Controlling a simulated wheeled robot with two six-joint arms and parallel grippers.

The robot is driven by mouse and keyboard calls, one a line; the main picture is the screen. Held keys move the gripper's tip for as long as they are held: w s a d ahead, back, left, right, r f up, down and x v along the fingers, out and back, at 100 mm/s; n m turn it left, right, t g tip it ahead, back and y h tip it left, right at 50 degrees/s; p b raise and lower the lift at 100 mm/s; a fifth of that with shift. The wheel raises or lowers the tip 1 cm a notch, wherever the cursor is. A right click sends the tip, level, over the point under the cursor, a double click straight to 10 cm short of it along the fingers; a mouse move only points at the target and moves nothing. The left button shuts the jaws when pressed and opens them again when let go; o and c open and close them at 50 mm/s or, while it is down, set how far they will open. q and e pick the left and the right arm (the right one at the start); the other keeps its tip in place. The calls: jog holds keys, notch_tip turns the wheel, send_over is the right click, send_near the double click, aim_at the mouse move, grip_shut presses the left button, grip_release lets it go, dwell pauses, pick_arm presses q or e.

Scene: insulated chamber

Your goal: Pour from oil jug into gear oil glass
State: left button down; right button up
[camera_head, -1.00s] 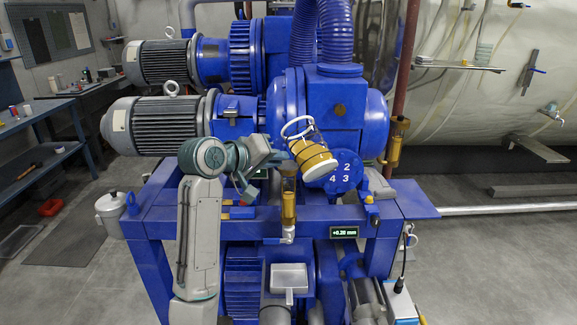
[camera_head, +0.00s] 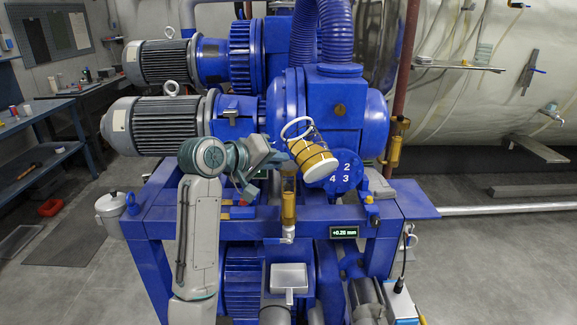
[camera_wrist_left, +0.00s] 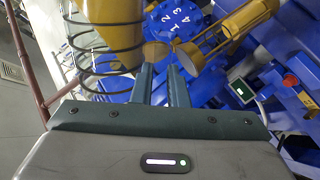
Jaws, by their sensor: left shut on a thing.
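In the left wrist view the jug's amber body (camera_wrist_left: 112,45) shows at upper left, beside the fingers (camera_wrist_left: 160,72). The gear oil glass (camera_head: 288,205), a slim amber cylinder, stands upright on the machine frame, below and left of the jug. My right gripper is in neither view.
A blue numbered disc (camera_head: 345,172) is just right of the jug. The blue frame beam (camera_head: 230,222) runs below, with a small display (camera_head: 343,232). A grey pot (camera_head: 110,210) stands at the left.

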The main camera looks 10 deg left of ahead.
pick_arm(q)
jog(key=shift+s+d+f+n+g, duration=0.1)
jog(key=shift+n+g, duration=0.2)
jog(key=shift+n, duration=0.1)
dwell(2.2)
jog(key=shift+w+a+r+m+t, duration=0.15)
jog(key=shift+r+m+t, duration=0.25)
jog(key=shift+m, duration=0.15)
jog(key=shift+w+a+r+m+t, duration=0.1)
jog(key=shift+r+m+t, duration=0.25)
jog(key=shift+m, duration=0.2)
jog(key=shift+f+m+t+y, duration=0.1)
jog(key=shift+m+t+y, duration=0.25)
jog(key=shift+m, duration=0.15)
jog(key=shift+f+m, duration=0.25)
jog(key=shift+m, duration=0.05)
notch_tip(320, 180, down, 8)
jog(key=s+d+m+t, duration=0.2)
jog(key=m+t, duration=0.1)
jog(key=m, duration=0.2)
jog(key=shift+s+f+m+t, duration=0.25)
jog(key=shift+s+m+t, duration=0.1)
jog(key=shift+m+t, duration=0.05)
jog(key=shift+d, duration=0.1)
